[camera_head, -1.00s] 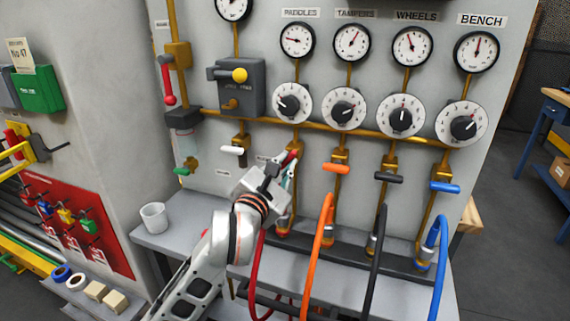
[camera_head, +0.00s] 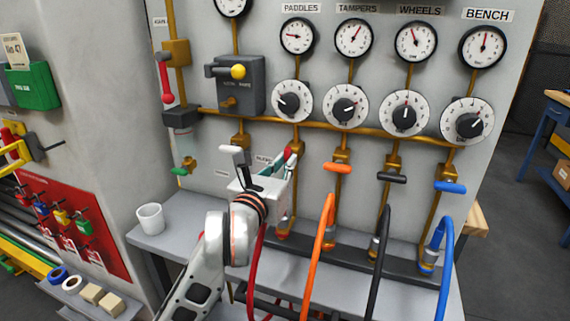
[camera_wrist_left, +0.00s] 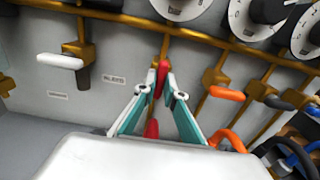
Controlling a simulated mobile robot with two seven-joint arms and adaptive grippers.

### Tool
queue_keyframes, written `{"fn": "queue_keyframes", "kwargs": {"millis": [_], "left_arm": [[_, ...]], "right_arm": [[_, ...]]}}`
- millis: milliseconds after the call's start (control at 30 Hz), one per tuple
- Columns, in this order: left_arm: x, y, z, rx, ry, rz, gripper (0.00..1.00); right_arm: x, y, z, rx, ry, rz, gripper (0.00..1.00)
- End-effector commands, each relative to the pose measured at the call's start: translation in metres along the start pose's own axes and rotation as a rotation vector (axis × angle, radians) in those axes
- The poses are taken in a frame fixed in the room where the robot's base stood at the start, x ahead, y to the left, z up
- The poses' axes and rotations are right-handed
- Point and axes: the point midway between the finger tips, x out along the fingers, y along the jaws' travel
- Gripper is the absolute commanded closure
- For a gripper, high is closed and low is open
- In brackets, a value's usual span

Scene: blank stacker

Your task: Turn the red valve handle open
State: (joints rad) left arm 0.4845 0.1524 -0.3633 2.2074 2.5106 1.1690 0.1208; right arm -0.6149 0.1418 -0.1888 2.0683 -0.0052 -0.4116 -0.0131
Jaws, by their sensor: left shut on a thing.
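The red valve handle (camera_head: 288,153) is on the brass pipe below the PADDLES dial. In the left wrist view the handle (camera_wrist_left: 160,77) points roughly along its pipe, between my fingertips. My left gripper (camera_head: 289,158) is shut on it, with its teal and white fingers (camera_wrist_left: 160,92) on either side. The gripper body hides the lower part of this valve in the head view. My right gripper is in neither view.
A white-handled valve (camera_wrist_left: 60,61) is to the left. Orange (camera_head: 337,168), black (camera_head: 391,177) and blue (camera_head: 450,187) valve handles lie crosswise to the right. Hoses hang below over the grey shelf. A white cup (camera_head: 150,218) stands on the shelf's left end.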

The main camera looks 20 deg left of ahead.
Motion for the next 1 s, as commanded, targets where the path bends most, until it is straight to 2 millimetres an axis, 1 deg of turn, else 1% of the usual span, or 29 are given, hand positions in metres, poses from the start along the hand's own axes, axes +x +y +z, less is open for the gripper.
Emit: {"fn": "queue_keyframes", "kwargs": {"millis": [33, 433, 467, 500, 533, 867, 1000], "left_arm": [[0.001, 0.001, 0.004, -0.005, -0.007, 0.003, 1.0], [0.001, 0.001, 0.004, -0.012, -0.008, 0.003, 1.0], [0.0, 0.001, 0.005, -0.012, -0.009, 0.003, 0.87], [0.0, 0.001, 0.005, -0.012, -0.009, 0.003, 0.77], [0.001, 0.001, 0.005, -0.011, -0.009, 0.003, 0.73], [-0.001, 0.001, 0.002, -0.01, -0.004, 0.001, 0.73], [-0.012, 0.0, 0.001, -0.01, -0.003, 0.0, 0.73]], "right_arm": [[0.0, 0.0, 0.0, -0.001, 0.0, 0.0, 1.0], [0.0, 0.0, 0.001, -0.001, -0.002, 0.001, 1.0], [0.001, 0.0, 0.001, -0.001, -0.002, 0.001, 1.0], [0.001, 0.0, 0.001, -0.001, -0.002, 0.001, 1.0], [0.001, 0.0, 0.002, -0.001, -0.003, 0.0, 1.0], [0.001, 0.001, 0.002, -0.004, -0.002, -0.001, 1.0], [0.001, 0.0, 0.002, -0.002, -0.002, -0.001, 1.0]]}}
